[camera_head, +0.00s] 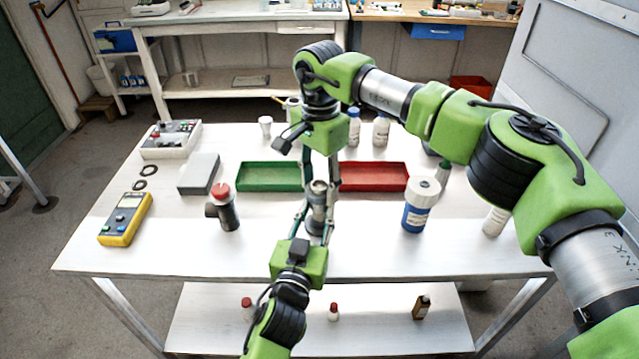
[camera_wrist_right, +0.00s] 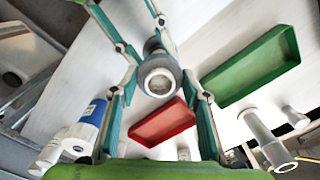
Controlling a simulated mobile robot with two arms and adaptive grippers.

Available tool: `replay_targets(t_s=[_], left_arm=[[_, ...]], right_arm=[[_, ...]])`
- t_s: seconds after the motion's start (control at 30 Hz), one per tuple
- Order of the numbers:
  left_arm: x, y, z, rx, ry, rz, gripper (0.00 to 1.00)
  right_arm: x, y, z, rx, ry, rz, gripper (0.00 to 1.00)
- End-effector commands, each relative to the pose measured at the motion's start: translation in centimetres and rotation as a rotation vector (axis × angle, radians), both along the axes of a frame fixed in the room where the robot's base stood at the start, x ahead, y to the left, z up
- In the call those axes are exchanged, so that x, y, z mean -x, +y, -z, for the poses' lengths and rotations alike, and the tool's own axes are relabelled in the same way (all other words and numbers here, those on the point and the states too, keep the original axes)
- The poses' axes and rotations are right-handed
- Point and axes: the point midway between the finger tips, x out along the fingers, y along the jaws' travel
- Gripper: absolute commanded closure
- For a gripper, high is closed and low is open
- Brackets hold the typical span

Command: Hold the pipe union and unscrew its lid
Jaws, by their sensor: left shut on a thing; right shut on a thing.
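The metallic grey pipe union (camera_head: 318,204) stands upright near the middle of the white table. My right gripper (camera_head: 320,182) comes down from above and is shut on its upper part, where the lid is. My left gripper (camera_head: 316,228) reaches in from the table's front edge and is shut on the union's lower body. In the right wrist view the pipe union (camera_wrist_right: 160,76) shows end-on as a pale ring with an open centre, between my right gripper's fingers. The fingers partly hide the lid, and I cannot tell how far it is turned.
A green tray (camera_head: 270,189) and a red tray (camera_head: 373,189) lie just behind the union. A dark pipe fitting with a red cap (camera_head: 221,190) stands left. A blue-and-white jar (camera_head: 416,214) stands right. A yellow meter (camera_head: 125,218) and grey box (camera_head: 199,174) are farther left.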

Motion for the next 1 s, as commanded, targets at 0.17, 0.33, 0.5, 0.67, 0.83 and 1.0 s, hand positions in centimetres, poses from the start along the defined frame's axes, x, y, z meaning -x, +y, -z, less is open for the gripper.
replay_targets(t_s=[0.17,0.33,0.5,0.67,0.83,1.0], left_arm=[[0.0,-0.02,0.17,0.0,0.004,0.0,1.0],[-0.01,0.0,0.17,0.0,0.004,0.0,1.0],[-0.01,0.01,0.17,0.0,0.004,-0.001,1.0],[-0.01,0.02,0.17,0.0,0.004,-0.001,1.0],[-0.02,0.03,0.17,0.0,0.004,-0.001,1.0],[-0.02,0.04,0.17,0.0,0.004,-0.001,1.0]], right_arm=[[0.13,0.06,-0.01,0.0,0.003,-0.337,0.83],[0.1,0.04,-0.02,-0.001,0.004,-0.662,0.83],[0.08,0.02,-0.04,-0.001,0.003,-0.985,0.83],[0.05,-0.01,-0.06,0.0,0.003,-1.229,0.83],[0.03,-0.01,-0.06,0.0,0.002,-1.347,0.83],[0.01,-0.04,-0.07,0.001,0.002,-1.358,0.83]])
